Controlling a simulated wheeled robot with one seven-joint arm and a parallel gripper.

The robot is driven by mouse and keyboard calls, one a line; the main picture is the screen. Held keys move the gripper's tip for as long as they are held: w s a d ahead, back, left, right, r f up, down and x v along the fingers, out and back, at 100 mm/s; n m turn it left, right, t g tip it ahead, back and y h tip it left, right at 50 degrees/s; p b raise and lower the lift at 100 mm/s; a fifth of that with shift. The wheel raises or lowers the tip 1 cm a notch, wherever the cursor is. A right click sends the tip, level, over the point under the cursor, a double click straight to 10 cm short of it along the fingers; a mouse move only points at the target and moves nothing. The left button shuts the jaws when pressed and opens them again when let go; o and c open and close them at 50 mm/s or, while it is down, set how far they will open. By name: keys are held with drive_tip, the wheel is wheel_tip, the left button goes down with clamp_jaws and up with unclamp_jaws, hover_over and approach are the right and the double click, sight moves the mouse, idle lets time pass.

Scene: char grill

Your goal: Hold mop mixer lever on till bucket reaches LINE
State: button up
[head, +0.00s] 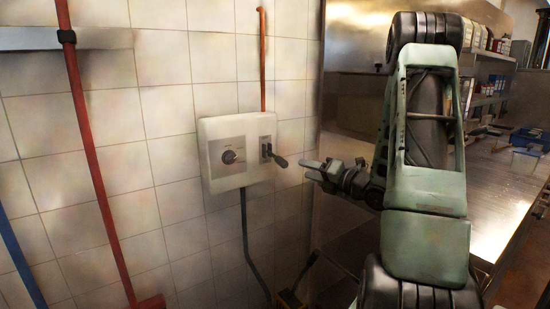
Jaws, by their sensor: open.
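A dark hose (246,237) runs down from the box.
A red-handled tool (93,160) and a blue pole (20,258) lean along the wall at left. A red pipe (262,60) rises above the box. A steel counter (500,205) and shelves with containers (490,45) are at right.

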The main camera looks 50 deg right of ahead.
sight(277, 159)
drive_tip(key=w+p, duration=0.1)
drive_tip(key=w, duration=0.5)
drive_tip(key=w+p, duration=0.2)
drive_tip(key=w, duration=0.5)
drive_tip(key=shift+a, duration=0.2)
drive_tip(key=shift+s, duration=0.1)
drive_tip(key=shift+c, duration=0.4)
clamp_jaws()
